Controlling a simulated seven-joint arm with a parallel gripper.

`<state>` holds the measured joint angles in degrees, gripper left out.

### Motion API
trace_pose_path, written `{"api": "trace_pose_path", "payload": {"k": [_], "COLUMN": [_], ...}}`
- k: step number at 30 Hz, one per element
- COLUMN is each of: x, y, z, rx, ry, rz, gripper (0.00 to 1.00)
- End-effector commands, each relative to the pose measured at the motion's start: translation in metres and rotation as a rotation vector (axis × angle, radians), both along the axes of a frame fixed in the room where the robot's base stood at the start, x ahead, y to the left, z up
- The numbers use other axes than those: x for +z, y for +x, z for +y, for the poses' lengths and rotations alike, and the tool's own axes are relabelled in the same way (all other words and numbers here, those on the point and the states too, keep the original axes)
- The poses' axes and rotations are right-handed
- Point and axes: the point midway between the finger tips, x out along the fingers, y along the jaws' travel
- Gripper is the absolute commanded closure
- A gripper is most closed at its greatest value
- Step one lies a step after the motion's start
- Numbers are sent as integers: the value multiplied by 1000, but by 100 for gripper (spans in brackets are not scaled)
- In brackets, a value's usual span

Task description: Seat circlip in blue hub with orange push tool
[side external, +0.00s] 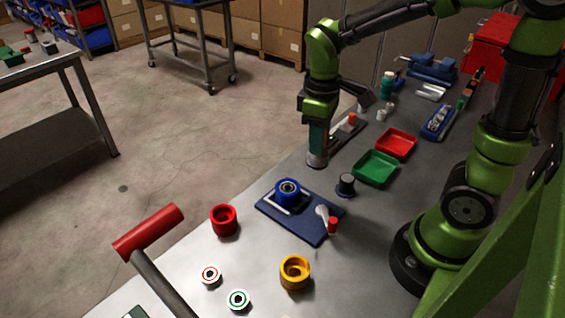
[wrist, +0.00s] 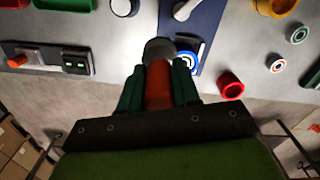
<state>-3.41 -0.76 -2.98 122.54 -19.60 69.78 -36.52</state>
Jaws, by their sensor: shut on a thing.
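My gripper (side external: 318,138) is shut on the orange push tool (wrist: 158,88), whose handle shows between the green fingers in the wrist view. The tool's grey round end (side external: 317,160) points down, above the table near its far-left edge, apart from the hub. The blue hub (side external: 288,194) stands upright on a dark blue plate (side external: 314,232). In the wrist view the hub (wrist: 186,65) is partly hidden behind the tool's end. A pale ring shows in the hub's top; I cannot tell if it is the circlip or how it sits.
A lever with a red knob (side external: 332,225) is on the plate. A dark capped cylinder (side external: 345,184) stands beside it. Green (side external: 376,168) and red (side external: 396,143) trays lie beyond. A red hub (side external: 224,220), a yellow hub (side external: 295,272) and two ringed discs (side external: 210,275) stand nearer.

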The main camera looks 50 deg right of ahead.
Motion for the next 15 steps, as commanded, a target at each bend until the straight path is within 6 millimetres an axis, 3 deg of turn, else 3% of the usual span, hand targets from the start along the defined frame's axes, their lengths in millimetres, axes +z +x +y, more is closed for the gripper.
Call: {"api": "trace_pose_path", "payload": {"k": [3,6,9,15], "x": [4,9,14,2], "y": [22,35,40,39], "z": [37,54,55,54], "rx": [-7,-62,-135,-160], "ry": [-1,1,4,4], "rz": [-6,-18,-29,-23], "gripper": [99,99,99,99]}}
